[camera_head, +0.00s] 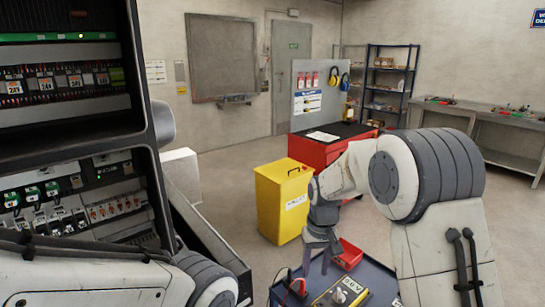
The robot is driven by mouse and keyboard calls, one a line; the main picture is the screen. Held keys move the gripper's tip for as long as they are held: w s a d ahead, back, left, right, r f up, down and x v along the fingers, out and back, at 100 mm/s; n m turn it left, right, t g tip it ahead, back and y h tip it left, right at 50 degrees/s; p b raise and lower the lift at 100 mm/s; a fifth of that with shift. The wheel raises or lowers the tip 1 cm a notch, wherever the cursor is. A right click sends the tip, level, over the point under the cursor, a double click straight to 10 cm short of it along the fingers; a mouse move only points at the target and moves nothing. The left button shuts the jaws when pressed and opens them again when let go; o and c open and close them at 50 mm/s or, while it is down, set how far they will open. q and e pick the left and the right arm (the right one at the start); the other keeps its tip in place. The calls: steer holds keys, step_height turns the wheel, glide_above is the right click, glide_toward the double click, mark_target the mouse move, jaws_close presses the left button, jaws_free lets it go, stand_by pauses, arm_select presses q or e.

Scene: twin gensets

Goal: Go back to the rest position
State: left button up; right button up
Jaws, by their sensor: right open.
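My right arm reaches in from the lower right and bends down. My right gripper (318,262) points downward with its fingers apart and nothing between them. It is over the far left part of a blue-topped cart (385,277), left of a small red bin (348,255). I cannot tell how high it is above the cart. My left arm shows at the lower left, in front of the open electrical cabinet (70,130). My left gripper is not in view.
A yellow box (283,200) stands on the floor behind the cart. A red tool cabinet (318,150) is beyond it. A yellow device (345,293) and a red-and-black item (297,286) lie on the cart. The electrical cabinet's frame rises close on the left. Open floor shows around the yellow box.

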steer(key=s+a+r+n, duration=0.1)
steer(key=s+a+r, duration=0.15)
steer(key=s, duration=0.25)
steer(key=s+a+r+n, duration=0.1)
steer(key=s+a+r, duration=0.1)
steer(key=s+a, duration=0.25)
steer(key=s+r+n, duration=0.1)
steer(key=s+n, duration=0.3)
steer(key=s, duration=1.6)
steer(key=shift+s+a+r+y, duration=0.25)
steer(key=shift+a+r+y, duration=0.05)
steer(key=shift+y, duration=0.1)
